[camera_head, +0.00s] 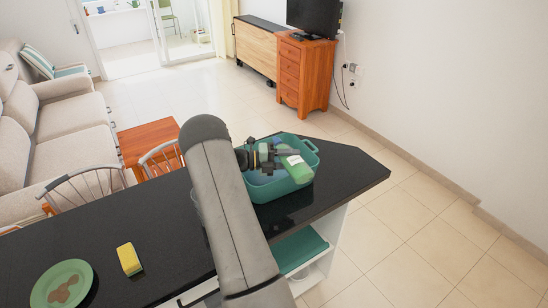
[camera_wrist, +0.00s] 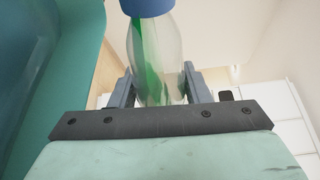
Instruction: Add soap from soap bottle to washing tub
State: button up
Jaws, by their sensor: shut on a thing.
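My gripper (camera_head: 272,157) is over the teal washing tub (camera_head: 269,192), which stands near the right end of the black counter. In the wrist view my gripper (camera_wrist: 159,85) has one grey finger on each side of the soap bottle (camera_wrist: 157,58) and is shut on it. The bottle is clear with a green part and a blue cap. It also shows in the head view as a green and white shape (camera_head: 296,167) over the tub, small and partly covered by the gripper. The tub's teal wall (camera_wrist: 60,70) fills the left of the wrist view. Any soap flow cannot be made out.
On the black counter (camera_head: 170,225) are a yellow sponge (camera_head: 129,259) and a green plate (camera_head: 62,285) with brown stains. Chairs (camera_head: 90,190) and a wooden table (camera_head: 150,138) stand behind it. Tiled floor (camera_head: 400,240) is clear to the right.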

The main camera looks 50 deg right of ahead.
jog(key=shift+r+n, duration=0.1)
jog(key=shift+n, duration=0.3)
dwell(1.1)
dwell(0.7)
